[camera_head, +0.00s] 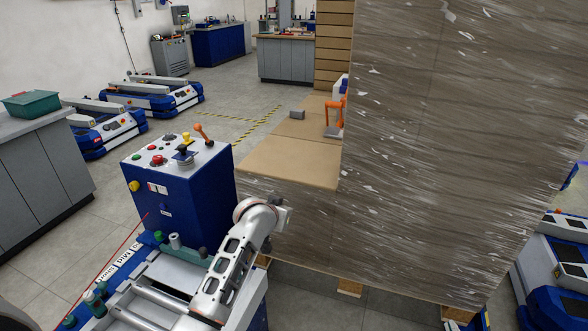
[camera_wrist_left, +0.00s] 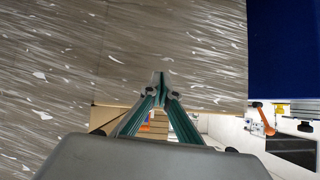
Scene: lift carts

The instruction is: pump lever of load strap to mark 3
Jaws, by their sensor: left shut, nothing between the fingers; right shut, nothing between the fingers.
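An orange lever (camera_head: 203,132) leans upward from the top of a blue control console (camera_head: 178,195). It also shows in the left wrist view (camera_wrist_left: 263,118), at the right edge. Another orange handle-shaped thing (camera_head: 335,112) stands on the brown boards beside the wrapped stack. I cannot tell which one belongs to the load strap, and I can read no mark 3. My left gripper (camera_wrist_left: 161,88) is shut and empty, its green-lined fingers together before the wrapped stack.
A tall film-wrapped stack (camera_head: 440,150) fills the right side, with brown boards (camera_head: 290,160) beside it. A grey cabinet (camera_head: 40,165) with a green bin (camera_head: 30,103) stands left. Parked carts (camera_head: 155,95) line the left wall. Floor behind the console is clear.

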